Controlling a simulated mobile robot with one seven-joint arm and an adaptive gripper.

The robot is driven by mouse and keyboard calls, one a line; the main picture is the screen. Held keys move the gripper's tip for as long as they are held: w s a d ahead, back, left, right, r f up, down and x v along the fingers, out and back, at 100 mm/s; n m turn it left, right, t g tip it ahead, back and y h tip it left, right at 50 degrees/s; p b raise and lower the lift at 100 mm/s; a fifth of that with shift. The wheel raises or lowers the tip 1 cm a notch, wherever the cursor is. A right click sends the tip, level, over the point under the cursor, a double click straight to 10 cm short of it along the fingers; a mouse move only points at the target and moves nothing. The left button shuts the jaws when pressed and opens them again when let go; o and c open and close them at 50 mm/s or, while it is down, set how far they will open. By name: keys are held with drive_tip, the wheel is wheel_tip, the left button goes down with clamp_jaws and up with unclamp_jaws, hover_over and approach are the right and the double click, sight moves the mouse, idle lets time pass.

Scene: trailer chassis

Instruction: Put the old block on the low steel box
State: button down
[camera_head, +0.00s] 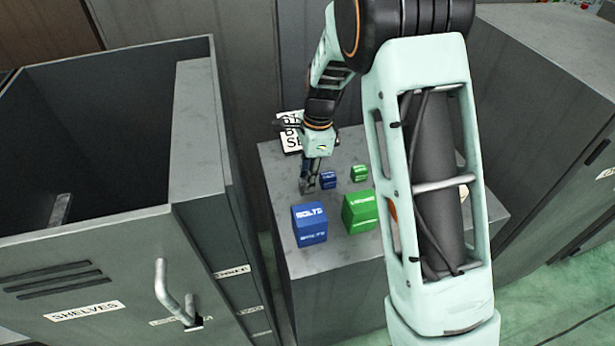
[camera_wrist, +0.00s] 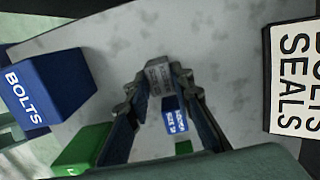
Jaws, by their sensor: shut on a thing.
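My gripper (camera_head: 309,182) points down over the top of a grey steel box (camera_head: 338,285), near its left side. In the wrist view its fingertips (camera_wrist: 165,76) are closed around a small grey, worn-looking block (camera_wrist: 157,73) with faint lettering, which I take for the old block. In the head view the block is small and mostly hidden by the fingers. It is at or just above the box top; I cannot tell whether it touches.
On the box top stand a large blue BOLTS block (camera_head: 309,224), a large green block (camera_head: 359,211), a small blue block (camera_head: 328,180) and a small green block (camera_head: 359,173). A SEALS sign (camera_head: 291,142) is behind. An open SHELVES cabinet (camera_head: 90,285) stands left.

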drive_tip(key=c, duration=1.7)
unclamp_jaws()
drive_tip(key=shift+f, duration=0.1)
drive_tip(key=r, duration=0.4)
drive_tip(key=d+r, duration=0.1)
drive_tip(key=r, duration=0.3)
drive_tip(key=r+p, duration=0.1)
drive_tip(key=r, duration=0.3)
drive_tip(key=shift+w+d+r, duration=0.15)
drive_tip(key=shift+d, duration=0.05)
